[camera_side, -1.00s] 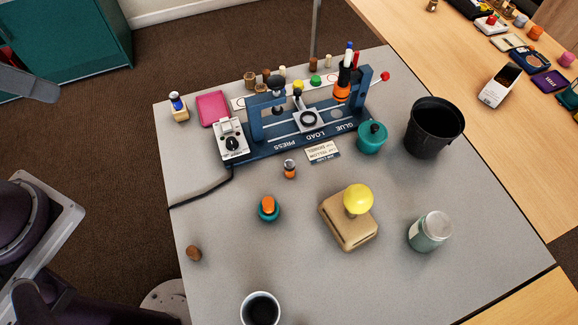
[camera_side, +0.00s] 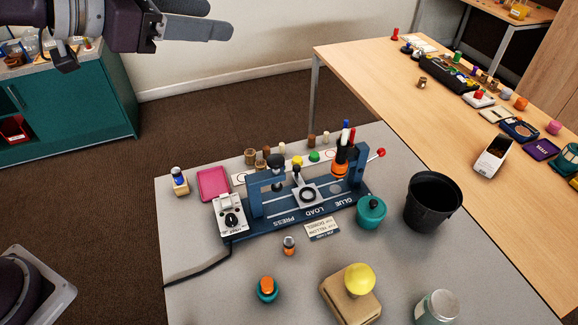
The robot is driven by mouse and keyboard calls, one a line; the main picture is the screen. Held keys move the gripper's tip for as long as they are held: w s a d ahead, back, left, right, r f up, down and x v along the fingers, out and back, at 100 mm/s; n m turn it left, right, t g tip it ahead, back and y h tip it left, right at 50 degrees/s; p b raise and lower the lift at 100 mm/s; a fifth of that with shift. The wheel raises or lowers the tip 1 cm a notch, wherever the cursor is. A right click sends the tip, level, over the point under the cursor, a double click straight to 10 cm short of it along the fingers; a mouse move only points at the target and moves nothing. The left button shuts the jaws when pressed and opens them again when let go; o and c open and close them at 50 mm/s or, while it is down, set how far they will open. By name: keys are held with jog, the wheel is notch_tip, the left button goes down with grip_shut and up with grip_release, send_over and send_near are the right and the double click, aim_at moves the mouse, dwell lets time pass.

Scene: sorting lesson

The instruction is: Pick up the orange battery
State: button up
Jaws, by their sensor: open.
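A small upright cylinder with an orange body and a dark and silver top, which looks like the orange battery (camera_side: 289,246), stands on the grey table (camera_side: 215,275) in front of the blue press. My gripper (camera_side: 221,17) is at the top left, well above and away from it. Its two grey fingers point right, open with nothing between them. Another orange-topped piece sits on a teal round base (camera_side: 267,290), nearer the front.
The blue press (camera_side: 295,215) stands behind the battery, with a small card (camera_side: 322,229) to its right. A teal pot (camera_side: 371,213), black bin (camera_side: 432,203), yellow-knobbed block (camera_side: 350,300) and jar (camera_side: 437,308) are to the right. A cable runs left. Table around the battery is clear.

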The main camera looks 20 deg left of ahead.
jog(key=s+d+f+m+g+h, duration=0.4)
jog(key=s+d+f+g+h, duration=0.15)
jog(key=d, duration=0.35)
send_near(287, 241)
jog(key=x, duration=0.4)
jog(key=shift+s+d, duration=0.15)
jog(key=shift+s, duration=0.3)
jog(key=x, duration=0.6)
jog(key=shift+w+f, duration=0.4)
jog(key=shift+f, duration=0.05)
jog(key=shift+w+d+f, duration=0.1)
jog(key=shift+w+f, duration=0.05)
jog(key=shift+w, duration=0.05)
grip_shut()
